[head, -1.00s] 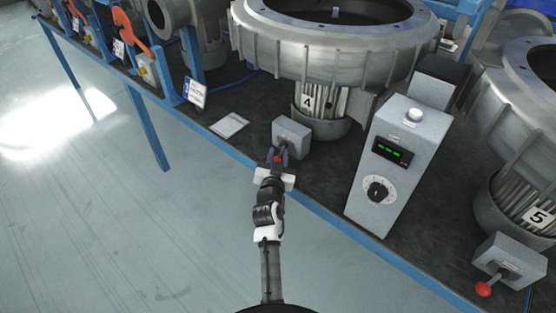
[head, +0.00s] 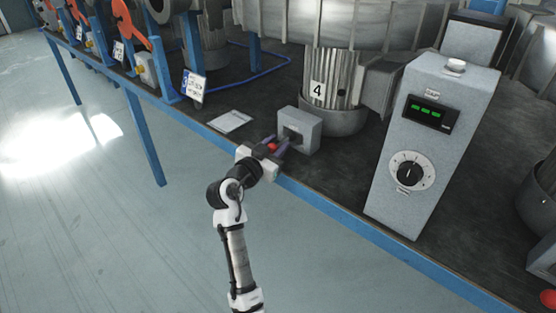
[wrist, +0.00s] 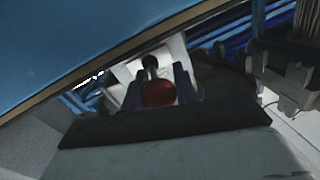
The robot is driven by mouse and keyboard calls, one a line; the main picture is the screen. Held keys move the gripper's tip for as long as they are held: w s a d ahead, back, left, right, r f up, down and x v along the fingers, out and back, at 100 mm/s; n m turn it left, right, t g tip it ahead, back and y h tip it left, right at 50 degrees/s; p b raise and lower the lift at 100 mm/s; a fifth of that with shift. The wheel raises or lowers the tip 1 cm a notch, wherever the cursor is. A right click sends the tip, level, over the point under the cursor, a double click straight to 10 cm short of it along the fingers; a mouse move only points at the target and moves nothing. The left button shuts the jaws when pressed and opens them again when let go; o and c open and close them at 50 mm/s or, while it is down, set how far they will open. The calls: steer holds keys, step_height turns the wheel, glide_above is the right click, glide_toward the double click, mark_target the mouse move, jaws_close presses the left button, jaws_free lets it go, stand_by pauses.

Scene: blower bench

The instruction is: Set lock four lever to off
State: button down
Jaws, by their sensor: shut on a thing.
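The lock four lever is on a small grey box (head: 306,127) in front of the blower marked 4 (head: 333,88). Its red knob (head: 272,147) sits between the fingers of my gripper (head: 278,146), which is shut on it. In the wrist view the red knob (wrist: 158,93) lies between the two dark fingers, with the dark lever shaft (wrist: 150,66) beyond it. In the head view the lever sticks out from the box toward the bench's front edge. The fingers hide part of the lever.
A grey control box (head: 433,140) with a dial and green display stands right of the lever box. A paper sheet (head: 230,121) lies to its left. The blue bench edge (head: 330,205) runs below my gripper. Open floor lies in front.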

steer(key=m+g+h+b, duration=0.1)
steer(key=b, duration=0.1)
steer(key=w+a+m+g+h+b, duration=0.1)
steer(key=h+b, duration=0.1)
steer(key=shift+w+f+m, duration=0.15)
steer(key=shift+f+m, duration=0.05)
steer(key=shift+m, duration=0.1)
steer(key=shift+w+a+r+m+g+h+b, duration=0.1)
steer(key=shift+w+m+g+h+b, duration=0.1)
steer(key=shift+m+g+h+b, duration=0.4)
steer(key=shift+w+r+m+g+h+b, duration=0.1)
steer(key=shift+w+m+g+h+b, duration=0.2)
steer(key=shift+g+b, duration=0.45)
steer(key=c, duration=1.1)
jaws_free()
steer(key=v, duration=1.4)
steer(key=shift+f+b, duration=0.1)
steer(key=shift+b, duration=0.2)
steer(key=shift+w, duration=0.1)
